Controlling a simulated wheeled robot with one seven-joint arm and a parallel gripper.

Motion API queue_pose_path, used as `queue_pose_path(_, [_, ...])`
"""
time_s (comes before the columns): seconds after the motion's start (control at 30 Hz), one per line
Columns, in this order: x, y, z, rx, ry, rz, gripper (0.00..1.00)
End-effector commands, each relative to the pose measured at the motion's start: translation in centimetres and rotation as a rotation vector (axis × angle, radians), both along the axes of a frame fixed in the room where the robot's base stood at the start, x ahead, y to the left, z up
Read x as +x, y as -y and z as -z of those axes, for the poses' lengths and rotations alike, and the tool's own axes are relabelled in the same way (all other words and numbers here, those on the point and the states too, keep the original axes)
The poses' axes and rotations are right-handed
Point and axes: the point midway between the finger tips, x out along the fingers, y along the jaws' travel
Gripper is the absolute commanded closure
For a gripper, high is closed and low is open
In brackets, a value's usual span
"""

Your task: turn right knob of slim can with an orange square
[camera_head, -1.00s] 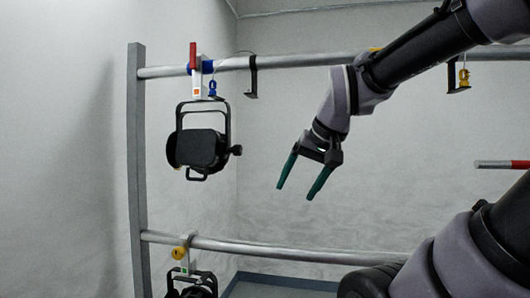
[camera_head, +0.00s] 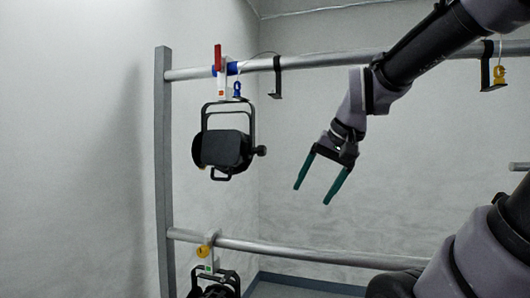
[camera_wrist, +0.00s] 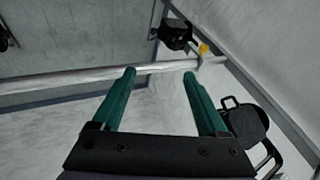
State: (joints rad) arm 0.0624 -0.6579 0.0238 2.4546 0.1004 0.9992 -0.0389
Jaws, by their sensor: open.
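The slim black can (camera_head: 222,150) hangs in its yoke from the upper bar at the left in the head view. A small orange square (camera_head: 221,92) marks its white clamp, which has a red handle. Its right knob (camera_head: 262,151) is black and sticks out on the yoke's right side.
The upper bar (camera_head: 330,59) carries a black hook (camera_head: 277,77) right of the can. A lower bar (camera_head: 300,247) carries another black can (camera_head: 215,287) with a yellow clamp knob (camera_head: 203,251). A grey post (camera_head: 165,180) stands left. Space between knob and gripper is clear.

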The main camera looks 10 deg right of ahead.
Motion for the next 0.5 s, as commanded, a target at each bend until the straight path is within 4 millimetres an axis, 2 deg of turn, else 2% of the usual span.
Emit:
queue_pose_path(0.17, [4.6,-2.7,0.4,0.292,-0.219,0.092,0.23])
queue_pose_path(0.3, [9.6,-4.1,-0.7,0.59,-0.343,0.153,0.23])
queue_pose_path(0.4, [13.9,-3.9,-2.0,0.824,-0.397,0.194,0.23])
queue_pose_path(0.5, [18.3,-2.4,-3.6,1.056,-0.412,0.227,0.23])
